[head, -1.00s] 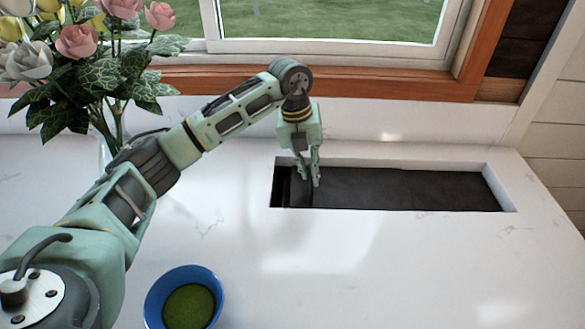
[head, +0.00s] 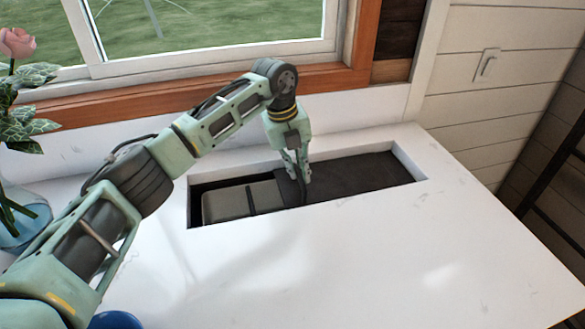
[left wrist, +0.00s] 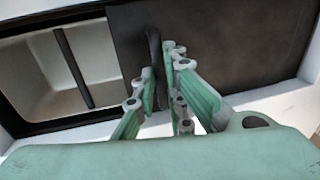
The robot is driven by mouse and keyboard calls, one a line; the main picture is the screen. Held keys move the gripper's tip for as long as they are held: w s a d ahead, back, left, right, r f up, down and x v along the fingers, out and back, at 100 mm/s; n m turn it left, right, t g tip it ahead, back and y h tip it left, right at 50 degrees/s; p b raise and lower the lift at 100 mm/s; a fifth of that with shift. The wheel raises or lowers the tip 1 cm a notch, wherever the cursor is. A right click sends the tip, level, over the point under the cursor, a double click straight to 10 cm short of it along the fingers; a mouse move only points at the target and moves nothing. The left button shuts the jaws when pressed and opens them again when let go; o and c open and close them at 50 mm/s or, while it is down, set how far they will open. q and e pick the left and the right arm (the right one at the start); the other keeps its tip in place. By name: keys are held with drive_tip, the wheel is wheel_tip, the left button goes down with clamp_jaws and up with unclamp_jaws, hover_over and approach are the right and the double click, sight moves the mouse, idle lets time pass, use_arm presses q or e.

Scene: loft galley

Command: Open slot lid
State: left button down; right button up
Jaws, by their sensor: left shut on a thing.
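The slot lid (head: 352,173) is a dark flat panel in a long recess in the white counter. It covers the right part of the recess, and the left part is uncovered. There a pale grey compartment (head: 226,203) shows, crossed by a thin dark bar. My left gripper (head: 303,178) points down at the lid's left end. In the left wrist view its fingers close on the lid's thin upright dark handle (left wrist: 154,45), with the open compartment (left wrist: 30,75) to the left. My right gripper is not in view.
The white counter (head: 330,255) is clear in front of the slot. A flower vase (head: 25,222) stands at the far left, and a blue bowl (head: 115,320) shows at the bottom edge. A wood-framed window and a wall with a switch (head: 486,66) are behind.

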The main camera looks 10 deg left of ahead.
use_arm(q)
drive_tip(key=shift+a, duration=0.1)
drive_tip(key=c, duration=1.9)
unclamp_jaws()
drive_tip(key=shift+o, duration=0.2)
wheel_tip(320, 180, up, 12)
drive_tip(key=s+a, duration=0.1)
drive_tip(key=a, duration=0.1)
drive_tip(key=shift+a+f, duration=0.1)
